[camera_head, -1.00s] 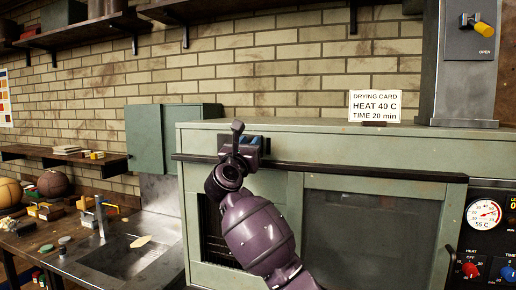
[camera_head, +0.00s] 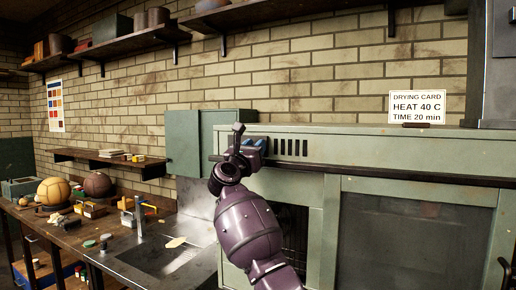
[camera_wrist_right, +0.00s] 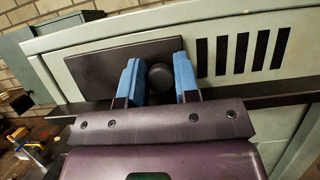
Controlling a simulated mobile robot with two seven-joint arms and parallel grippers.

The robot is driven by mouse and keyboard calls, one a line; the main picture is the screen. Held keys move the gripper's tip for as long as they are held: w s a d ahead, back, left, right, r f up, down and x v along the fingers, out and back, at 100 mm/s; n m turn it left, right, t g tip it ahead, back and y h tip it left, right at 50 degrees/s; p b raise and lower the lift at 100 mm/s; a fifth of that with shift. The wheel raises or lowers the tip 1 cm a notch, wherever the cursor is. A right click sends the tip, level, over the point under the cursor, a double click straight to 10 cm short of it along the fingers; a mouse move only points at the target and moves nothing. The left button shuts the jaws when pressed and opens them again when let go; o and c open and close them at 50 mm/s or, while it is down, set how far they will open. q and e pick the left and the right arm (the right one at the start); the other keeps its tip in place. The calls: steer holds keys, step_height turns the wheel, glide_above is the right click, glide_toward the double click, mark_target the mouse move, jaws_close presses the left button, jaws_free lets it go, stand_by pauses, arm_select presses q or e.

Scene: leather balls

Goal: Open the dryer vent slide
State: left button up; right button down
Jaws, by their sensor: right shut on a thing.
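The dryer (camera_head: 320,140) is a pale green cabinet with a dark rail along its front. Its vent slide is a dark plate (camera_wrist_right: 105,68) with a round dark knob (camera_wrist_right: 160,76), seen in the right wrist view. My right gripper (camera_head: 252,145) has its blue fingers (camera_wrist_right: 158,82) closed around the knob. Several dark vent slots (camera_head: 291,148) show uncovered to the right of the plate; they also show in the right wrist view (camera_wrist_right: 250,52). In the head view my gripper and arm hide most of the slide. My left gripper is not in view.
A drying card (camera_head: 417,107) stands on the dryer top. The dark rail (camera_head: 400,175) runs just below the vent. A sink (camera_head: 165,255) and a cluttered bench with leather balls (camera_head: 53,191) are at the left. A green wall cabinet (camera_head: 185,145) hangs behind.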

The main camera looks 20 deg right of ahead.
steer(key=c, duration=1.2)
jaws_free()
steer(key=shift+w+a+f, duration=0.15)
steer(key=shift+a+f, duration=0.05)
steer(key=shift+f, duration=0.35)
steer(key=o, duration=0.3)
steer(key=shift+w+a+r, duration=0.1)
steer(key=shift+w+a, duration=0.05)
steer(key=b+v, duration=0.1)
steer(key=v, duration=0.4)
steer(key=b+v, duration=0.1)
steer(key=v, duration=0.4)
steer(key=shift+s+a+r, duration=0.1)
steer(key=shift+s+a, duration=0.1)
steer(key=shift+s, duration=0.25)
